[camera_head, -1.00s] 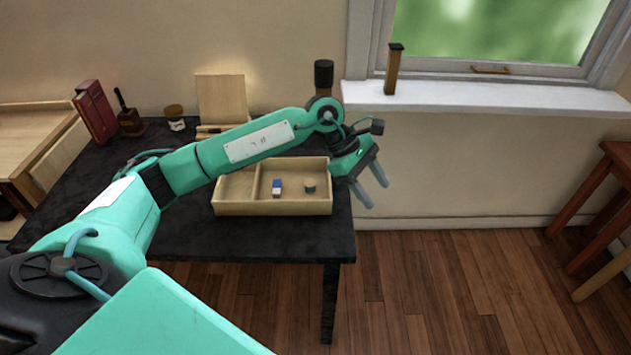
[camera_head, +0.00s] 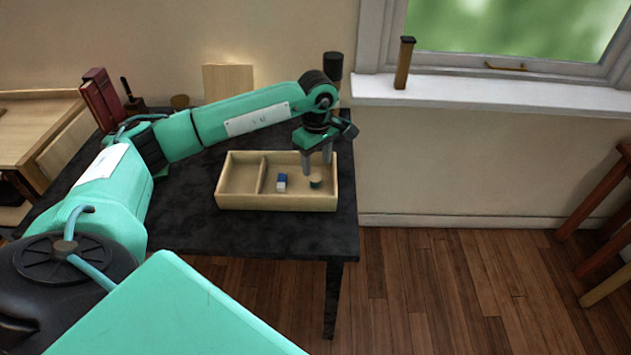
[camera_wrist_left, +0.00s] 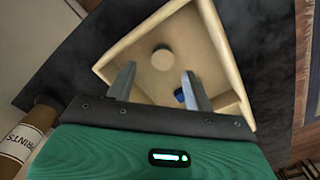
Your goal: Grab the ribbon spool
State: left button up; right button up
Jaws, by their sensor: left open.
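A small round object, likely the ribbon spool (camera_head: 315,182), sits in the right compartment of a wooden tray (camera_head: 277,203). It also shows in the left wrist view (camera_wrist_left: 162,59) as a tan-topped disc. My left gripper (camera_head: 318,172) points down over the right end of the tray, close to the spool. In the left wrist view the fingers (camera_wrist_left: 157,75) are spread and empty, with the spool seen beyond the tips, between their lines. A blue and white block (camera_head: 282,182) lies left of the spool in the same compartment. My right gripper is in neither view.
The tray stands near the front right edge of a black table (camera_head: 280,235). A divider (camera_head: 262,176) splits the tray. A dark cylinder (camera_head: 333,68) stands behind my wrist. Red books (camera_head: 101,101) stand at the back left. A labelled bottle (camera_wrist_left: 27,135) shows in the left wrist view.

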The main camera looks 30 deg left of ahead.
aim_at(316, 178)
pick_arm(q)
jog(key=shift+s+f, duration=0.2)
jog(key=shift+f, duration=2.5)
jog(key=c, duration=1)
